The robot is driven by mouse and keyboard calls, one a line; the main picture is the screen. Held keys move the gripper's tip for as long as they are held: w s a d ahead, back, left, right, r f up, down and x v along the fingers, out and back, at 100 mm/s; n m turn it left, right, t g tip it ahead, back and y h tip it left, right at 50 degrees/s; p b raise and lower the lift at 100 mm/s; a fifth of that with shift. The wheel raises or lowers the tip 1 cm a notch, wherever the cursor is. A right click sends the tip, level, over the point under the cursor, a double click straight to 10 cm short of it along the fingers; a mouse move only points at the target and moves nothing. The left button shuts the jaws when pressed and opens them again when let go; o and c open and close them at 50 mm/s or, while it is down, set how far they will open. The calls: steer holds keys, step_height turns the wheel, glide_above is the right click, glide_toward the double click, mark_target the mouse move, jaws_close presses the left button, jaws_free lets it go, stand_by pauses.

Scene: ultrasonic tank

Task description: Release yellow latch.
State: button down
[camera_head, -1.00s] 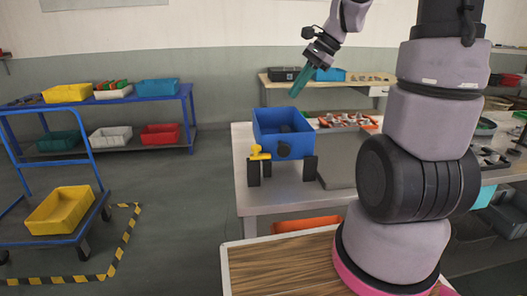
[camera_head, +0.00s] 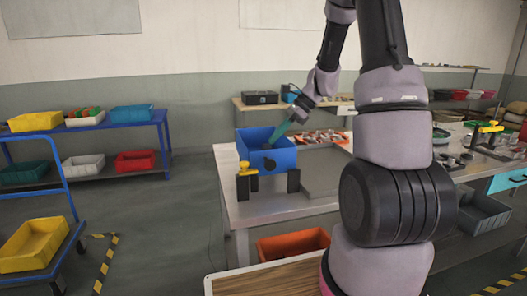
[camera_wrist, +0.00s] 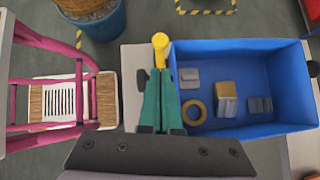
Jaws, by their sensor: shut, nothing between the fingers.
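The blue tank (camera_head: 275,160) stands on black legs at the left end of the grey bench. In the wrist view, the latch's round yellow head (camera_wrist: 160,41) shows just beyond my fingertips, beside the left end of the tank (camera_wrist: 290,60). My gripper (camera_head: 272,141) has green fingers, pressed together and pointing down near the tank. The fingers also show shut and empty in the wrist view (camera_wrist: 160,76). They partly hide the latch's lower part there; contact cannot be told.
Inside the tank lie a yellow ring (camera_wrist: 195,113) and several metal parts. A grey panel (camera_head: 320,169) lies right of the tank. An orange bin (camera_head: 292,243) sits under the bench. Floor to the left is open before the blue cart (camera_head: 63,258).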

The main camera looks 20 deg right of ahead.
mark_target(241, 164)
steer(key=x, duration=0.9)
steer(key=shift+a+f, duration=0.15)
steer(key=shift+f, duration=0.05)
steer(key=shift+a, duration=2)
